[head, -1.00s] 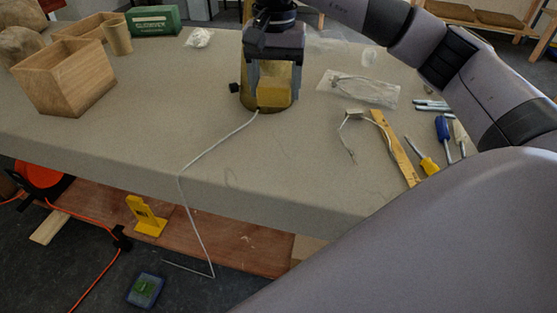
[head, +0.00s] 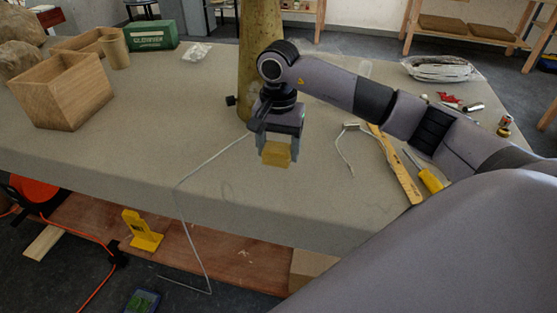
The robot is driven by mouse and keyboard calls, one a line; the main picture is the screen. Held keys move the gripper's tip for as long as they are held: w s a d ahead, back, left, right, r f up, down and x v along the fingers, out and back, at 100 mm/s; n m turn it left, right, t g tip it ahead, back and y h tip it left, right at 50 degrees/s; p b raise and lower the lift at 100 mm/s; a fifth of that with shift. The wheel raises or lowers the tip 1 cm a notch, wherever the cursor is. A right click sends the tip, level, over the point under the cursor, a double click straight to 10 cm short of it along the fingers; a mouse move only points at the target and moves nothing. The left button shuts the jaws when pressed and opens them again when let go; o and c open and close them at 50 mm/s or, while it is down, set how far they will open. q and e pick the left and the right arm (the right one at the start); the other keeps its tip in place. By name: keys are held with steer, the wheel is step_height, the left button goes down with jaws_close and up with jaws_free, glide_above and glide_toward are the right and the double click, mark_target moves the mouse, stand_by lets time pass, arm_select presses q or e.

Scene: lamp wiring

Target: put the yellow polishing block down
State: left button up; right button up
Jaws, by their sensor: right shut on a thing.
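The yellow polishing block (head: 276,154) is between the fingers of my right gripper (head: 277,158), which is shut on it. The gripper points down over the front middle of the table (head: 228,190). I cannot tell whether the block touches the table top. Just behind the gripper stands a tall tan wooden lamp post (head: 259,45), its lower part partly hidden by my gripper and arm. A white cord (head: 206,164) runs from near its base over the table's front edge to the floor. My left gripper is not in view.
Wooden boxes (head: 62,90) and a green box (head: 151,34) stand at the left. A yellow ruler (head: 400,170), a grey cable piece (head: 345,143) and a yellow-handled screwdriver (head: 430,179) lie to the right. The table top left of the gripper is clear.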

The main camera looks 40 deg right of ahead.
mark_target(278, 173)
steer(key=shift+f, duration=2.2)
steer(key=shift+f, duration=0.1)
steer(key=o, duration=0.9)
steer(key=shift+o, duration=0.2)
step_height(278, 173, up, 12)
steer(key=shift+r+b, duration=0.1)
steer(key=shift+b, duration=0.4)
steer(key=shift+s, duration=0.1)
